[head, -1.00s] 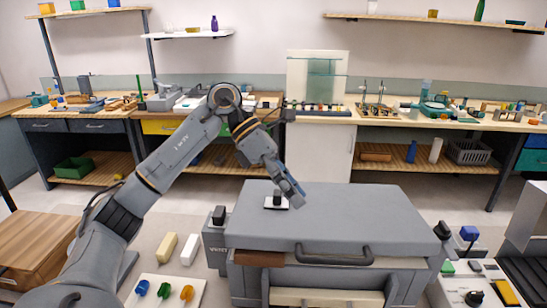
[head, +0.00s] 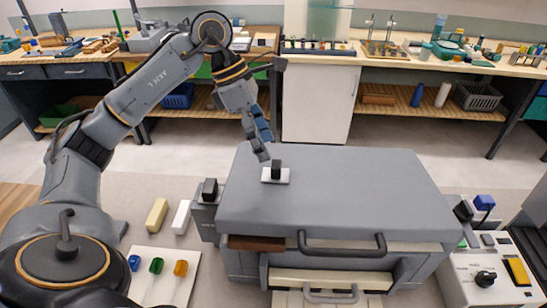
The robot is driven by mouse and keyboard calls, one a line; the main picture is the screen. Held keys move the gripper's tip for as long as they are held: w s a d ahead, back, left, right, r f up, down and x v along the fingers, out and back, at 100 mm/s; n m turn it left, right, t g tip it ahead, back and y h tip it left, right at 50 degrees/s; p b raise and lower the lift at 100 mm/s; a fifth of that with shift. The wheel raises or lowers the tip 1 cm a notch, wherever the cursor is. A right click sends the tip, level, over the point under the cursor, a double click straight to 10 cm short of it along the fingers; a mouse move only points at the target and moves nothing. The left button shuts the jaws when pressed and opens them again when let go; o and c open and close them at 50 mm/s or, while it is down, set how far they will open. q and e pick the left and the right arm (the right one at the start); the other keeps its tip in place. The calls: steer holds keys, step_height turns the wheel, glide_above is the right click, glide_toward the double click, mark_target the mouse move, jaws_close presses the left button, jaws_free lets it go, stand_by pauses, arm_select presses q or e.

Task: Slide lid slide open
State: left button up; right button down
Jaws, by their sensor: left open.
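A large grey box-like unit stands in front of me, with a flat grey lid (head: 335,195) on top. A small black knob (head: 276,168) on a white plate (head: 283,180) sits near the lid's back left corner. A dark bar handle (head: 342,245) runs along the lid's front edge. My left gripper (head: 262,150) is open and points down just behind and left of the knob, apart from it as far as I can tell. My right gripper is not in view.
A white board (head: 185,260) with blue, green and orange knobs lies at the front left, near a yellow block (head: 157,214) and a white block (head: 181,217). A control panel (head: 495,275) stands at the right. Benches line the back; the floor between is clear.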

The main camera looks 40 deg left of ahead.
mark_target(275, 163)
arm_select(q)
steer(key=p+x, duration=0.1)
steer(key=x, duration=0.4)
steer(key=shift+w+d+f, duration=0.1)
steer(key=shift+f, duration=0.2)
jaws_close()
